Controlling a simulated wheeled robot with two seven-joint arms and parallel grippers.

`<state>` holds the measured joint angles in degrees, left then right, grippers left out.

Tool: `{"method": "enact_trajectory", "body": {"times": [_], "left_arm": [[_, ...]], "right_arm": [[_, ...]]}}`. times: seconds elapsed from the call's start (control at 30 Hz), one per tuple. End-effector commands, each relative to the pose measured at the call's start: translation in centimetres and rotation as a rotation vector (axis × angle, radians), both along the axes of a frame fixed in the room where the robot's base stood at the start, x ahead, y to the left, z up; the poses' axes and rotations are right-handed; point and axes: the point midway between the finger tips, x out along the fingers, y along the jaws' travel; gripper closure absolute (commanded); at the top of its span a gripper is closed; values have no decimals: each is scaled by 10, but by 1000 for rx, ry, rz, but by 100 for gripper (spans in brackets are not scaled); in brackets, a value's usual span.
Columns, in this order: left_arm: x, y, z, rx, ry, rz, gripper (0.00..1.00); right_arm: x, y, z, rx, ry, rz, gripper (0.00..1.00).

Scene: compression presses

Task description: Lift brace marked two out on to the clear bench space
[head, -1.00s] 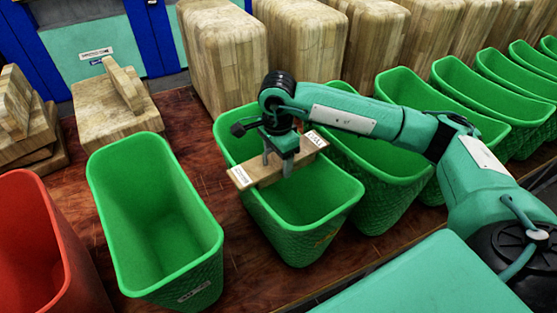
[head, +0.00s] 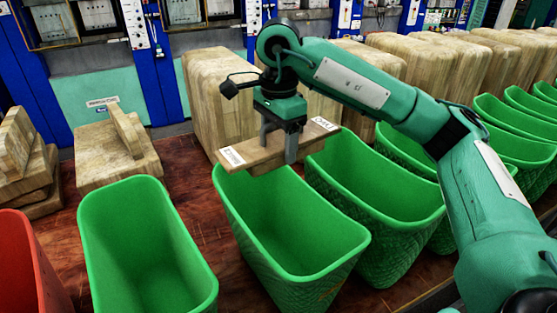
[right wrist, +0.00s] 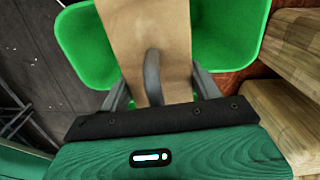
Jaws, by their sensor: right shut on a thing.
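My right gripper (head: 279,150) is shut on a flat tan wooden brace (head: 258,156) with a white label at each end. The print on the labels is too small to read. The brace is held roughly level above the back end of a green bin (head: 300,240). In the right wrist view the brace (right wrist: 143,25) runs between the fingers, with the green bin (right wrist: 225,35) beneath. The red-brown bench (head: 188,152) shows behind and left of this bin. My left gripper is not in view.
Another green bin (head: 140,250) and a red bin (head: 25,265) stand at left, and more green bins run off to the right. Large wooden blocks (head: 218,105) stand behind. Stacked wooden pieces (head: 115,155) occupy the back left. A bare bench strip lies between them and the blocks.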

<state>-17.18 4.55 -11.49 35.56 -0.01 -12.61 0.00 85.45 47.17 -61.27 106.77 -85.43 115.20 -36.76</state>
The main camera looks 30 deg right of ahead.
Motion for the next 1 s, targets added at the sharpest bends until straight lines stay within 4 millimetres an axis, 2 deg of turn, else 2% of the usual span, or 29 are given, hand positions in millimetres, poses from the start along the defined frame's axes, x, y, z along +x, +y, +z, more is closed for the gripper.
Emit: {"method": "enact_trajectory", "body": {"times": [0.27,0.6,0.8,1.0], "left_arm": [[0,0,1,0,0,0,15],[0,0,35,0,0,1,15],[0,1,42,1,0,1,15],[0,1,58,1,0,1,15]], "right_arm": [[0,0,20,0,-2,-1,82],[-8,-4,44,0,1,0,82],[-9,-4,50,0,-1,-1,82],[-9,-4,69,0,-1,-1,82]]}}
